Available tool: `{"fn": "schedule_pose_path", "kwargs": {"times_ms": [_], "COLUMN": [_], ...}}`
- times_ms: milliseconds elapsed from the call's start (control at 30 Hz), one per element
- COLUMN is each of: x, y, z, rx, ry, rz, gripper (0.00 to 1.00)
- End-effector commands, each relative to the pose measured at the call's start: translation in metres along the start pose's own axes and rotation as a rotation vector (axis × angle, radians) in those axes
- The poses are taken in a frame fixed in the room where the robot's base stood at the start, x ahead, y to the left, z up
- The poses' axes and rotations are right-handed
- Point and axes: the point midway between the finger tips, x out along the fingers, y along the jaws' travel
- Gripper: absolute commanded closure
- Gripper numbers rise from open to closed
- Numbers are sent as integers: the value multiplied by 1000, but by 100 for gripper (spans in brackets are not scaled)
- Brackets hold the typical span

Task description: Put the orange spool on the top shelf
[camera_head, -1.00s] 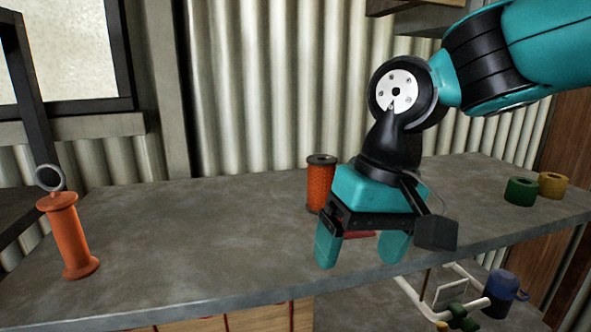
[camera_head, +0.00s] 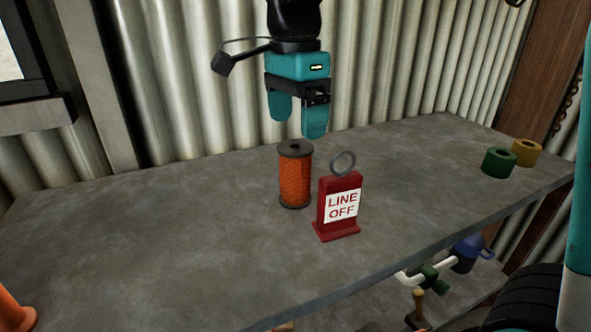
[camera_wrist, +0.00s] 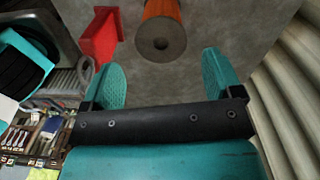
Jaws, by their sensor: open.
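The orange spool (camera_head: 295,178) stands upright on the grey workbench, with dark end flanges. My gripper (camera_head: 296,128) is open and empty just above the spool, its teal fingers pointing down. In the wrist view the spool (camera_wrist: 162,33) shows its dark top flange beyond the fingertips, roughly between them and apart from them. My gripper (camera_wrist: 168,75) shows both fingers spread in that view. The top shelf cannot be made out in the current views.
A red "LINE OFF" sign (camera_head: 339,206) with a ring stands close right of the spool. Green (camera_head: 499,162) and yellow (camera_head: 526,152) rolls sit at the right end of the workbench (camera_head: 180,235). An orange object (camera_head: 14,312) is at lower left.

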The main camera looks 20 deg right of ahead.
Motion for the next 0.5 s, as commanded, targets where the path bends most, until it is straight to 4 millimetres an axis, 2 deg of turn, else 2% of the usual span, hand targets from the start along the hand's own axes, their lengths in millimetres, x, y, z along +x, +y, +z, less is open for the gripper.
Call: {"fn": "schedule_pose_path", "kwargs": {"times_ms": [133,367,500], "x": [23,40,59], "y": [0,0,-1], "z": [0,-2,-3], "rx": [0,2,4], "ry": [0,0,0], "rz": [3,2,6], "gripper": [15,15,15]}}
